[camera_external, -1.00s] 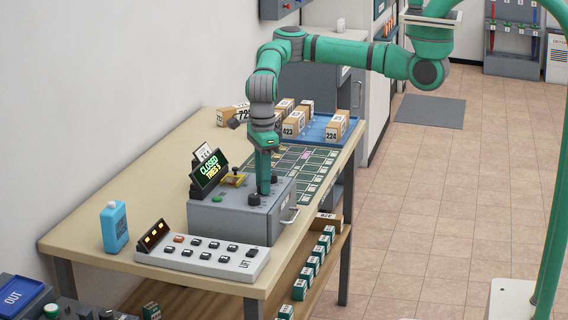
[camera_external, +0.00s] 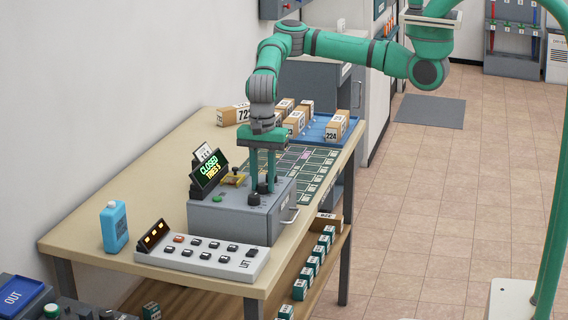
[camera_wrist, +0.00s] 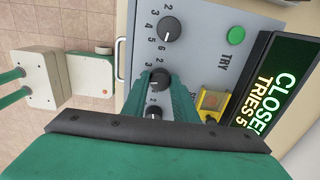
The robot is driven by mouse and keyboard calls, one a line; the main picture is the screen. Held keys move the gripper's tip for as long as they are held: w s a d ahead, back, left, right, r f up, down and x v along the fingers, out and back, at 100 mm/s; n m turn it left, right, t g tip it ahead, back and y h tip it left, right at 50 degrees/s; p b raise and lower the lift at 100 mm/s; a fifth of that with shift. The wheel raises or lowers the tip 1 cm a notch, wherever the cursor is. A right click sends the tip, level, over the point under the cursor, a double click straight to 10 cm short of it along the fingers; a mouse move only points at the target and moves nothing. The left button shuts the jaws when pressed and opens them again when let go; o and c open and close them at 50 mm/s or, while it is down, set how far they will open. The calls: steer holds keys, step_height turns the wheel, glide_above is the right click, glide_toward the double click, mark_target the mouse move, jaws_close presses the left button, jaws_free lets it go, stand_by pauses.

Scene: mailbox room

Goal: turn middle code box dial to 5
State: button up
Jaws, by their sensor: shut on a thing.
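The grey code box (camera_external: 230,217) stands on the table; its top face (camera_wrist: 205,45) fills the middle of the wrist view. Three black dials sit in a row. The middle dial (camera_wrist: 160,76) is between the fingertips of my gripper (camera_wrist: 161,82), which is shut on it; it also shows in the external view (camera_external: 263,188). My gripper (camera_external: 263,185) points straight down. The fingers cover most of the middle dial's numbers, so its setting cannot be read. The outer dials (camera_wrist: 169,29) and (camera_wrist: 154,112) are free. The display (camera_wrist: 272,80) reads CLOSED, TRIES 5.
A green TRY button (camera_wrist: 236,36) and a yellow part (camera_wrist: 213,102) are on the box top. A button panel (camera_external: 205,255) and a blue bottle (camera_external: 114,227) stand at the near left. Boxes in a blue tray (camera_external: 318,135) are behind.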

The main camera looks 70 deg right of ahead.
mark_target(263, 184)
steer(key=n, duration=0.5)
steer(key=shift+n, duration=0.3)
stand_by(0.4)
steer(key=o, duration=1.1)
step_height(263, 184, up, 11)
steer(key=shift+f, duration=0.1)
